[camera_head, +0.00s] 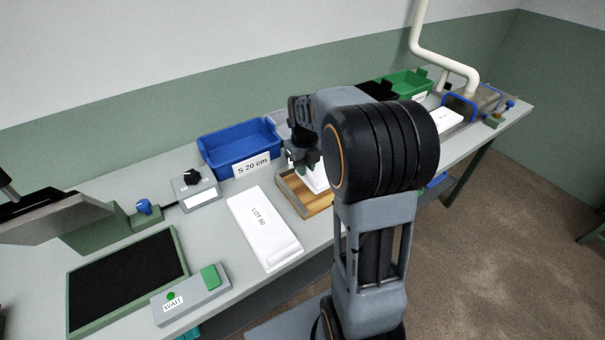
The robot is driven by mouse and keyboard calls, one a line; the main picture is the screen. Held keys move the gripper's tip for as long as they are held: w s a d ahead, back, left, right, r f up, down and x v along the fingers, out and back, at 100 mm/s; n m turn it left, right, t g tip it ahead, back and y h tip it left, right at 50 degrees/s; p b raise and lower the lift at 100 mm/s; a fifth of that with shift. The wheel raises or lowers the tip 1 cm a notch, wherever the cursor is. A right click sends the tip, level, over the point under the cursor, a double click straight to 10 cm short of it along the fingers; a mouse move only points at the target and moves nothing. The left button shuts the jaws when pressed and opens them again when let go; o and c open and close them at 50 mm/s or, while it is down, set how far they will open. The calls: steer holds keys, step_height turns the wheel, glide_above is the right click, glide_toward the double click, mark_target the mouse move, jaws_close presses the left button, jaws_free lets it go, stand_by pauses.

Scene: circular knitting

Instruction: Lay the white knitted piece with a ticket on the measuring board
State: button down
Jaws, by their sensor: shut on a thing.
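My gripper (304,166) points down over a shallow wooden tray (291,197) with a raised rim, right of the blue bin. It is shut on a white piece (317,180), partly hidden by my gripper and arm. I cannot tell whether this piece touches the tray or whether it has a ticket. A flat white slab marked "LOT 60" (257,240) lies on the table left of the tray. I cannot tell for certain which surface is the measuring board.
A blue bin labelled "S 20 cm" (243,166) stands behind. A small box with a black knob (192,192), a black panel (128,280) and a "WAIT" button box (190,295) are left. A green bin (408,84) and another white piece (447,118) are right. My arm hides the table's middle.

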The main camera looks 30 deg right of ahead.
steer(key=f, duration=0.3)
steer(key=shift+w+a+f+p, duration=0.1)
steer(key=shift+w+a+p, duration=0.1)
steer(key=shift+w+p, duration=0.2)
steer(key=shift+f, duration=0.5)
steer(key=shift+f, duration=0.1)
steer(key=c, duration=1.1)
jaws_free()
